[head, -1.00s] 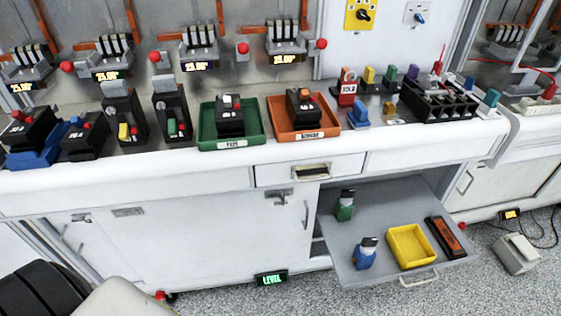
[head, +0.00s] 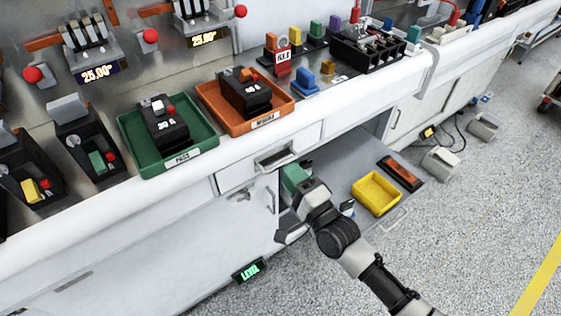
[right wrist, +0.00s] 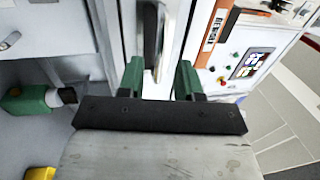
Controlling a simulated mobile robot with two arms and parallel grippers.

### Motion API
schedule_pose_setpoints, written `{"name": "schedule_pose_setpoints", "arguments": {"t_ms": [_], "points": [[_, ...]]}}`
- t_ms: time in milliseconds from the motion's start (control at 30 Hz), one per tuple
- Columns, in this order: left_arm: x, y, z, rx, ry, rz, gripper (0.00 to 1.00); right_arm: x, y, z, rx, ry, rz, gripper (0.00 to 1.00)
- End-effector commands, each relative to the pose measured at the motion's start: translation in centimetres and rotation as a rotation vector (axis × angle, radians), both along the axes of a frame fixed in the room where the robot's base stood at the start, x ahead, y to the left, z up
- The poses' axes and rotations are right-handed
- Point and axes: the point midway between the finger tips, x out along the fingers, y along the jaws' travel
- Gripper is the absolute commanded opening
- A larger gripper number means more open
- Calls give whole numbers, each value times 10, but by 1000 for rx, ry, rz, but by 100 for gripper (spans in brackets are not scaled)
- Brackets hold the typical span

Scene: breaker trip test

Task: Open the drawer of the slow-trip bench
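The drawer is the narrow white front (head: 235,180) under the bench top, with a recessed metal handle (head: 277,157). It looks shut, flush with the bench face. My right gripper (head: 291,180) is just below and in front of this handle in the head view. The right wrist view shows its two green fingers (right wrist: 160,78) apart, with the grey handle bar (right wrist: 152,40) lined up between them. The fingers do not visibly press on the bar; the exact depth is hard to tell. My left gripper is out of view.
Below, a pulled-out grey shelf (head: 340,190) holds a yellow bin (head: 376,193) and an orange-and-black item (head: 400,173). My right arm covers part of it. A green tray (head: 195,153) and an orange tray (head: 285,107) stand on the bench top above. Open floor lies right.

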Motion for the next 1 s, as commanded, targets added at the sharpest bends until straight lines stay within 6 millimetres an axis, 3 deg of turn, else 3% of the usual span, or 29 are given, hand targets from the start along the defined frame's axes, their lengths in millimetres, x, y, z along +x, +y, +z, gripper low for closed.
{"name": "schedule_pose_setpoints", "arguments": {"t_ms": [233,600,633,833,1000], "points": [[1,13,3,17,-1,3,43,27,20,7,-3,-1,-1,35],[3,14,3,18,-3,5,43,32,23,7,-2,0,0,35],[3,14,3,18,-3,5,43,32,23,7,-2,0,0,33],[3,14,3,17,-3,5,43,32,23,7,-2,0,0,3],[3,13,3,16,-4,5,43,32,23,7,-3,0,0,0]]}}
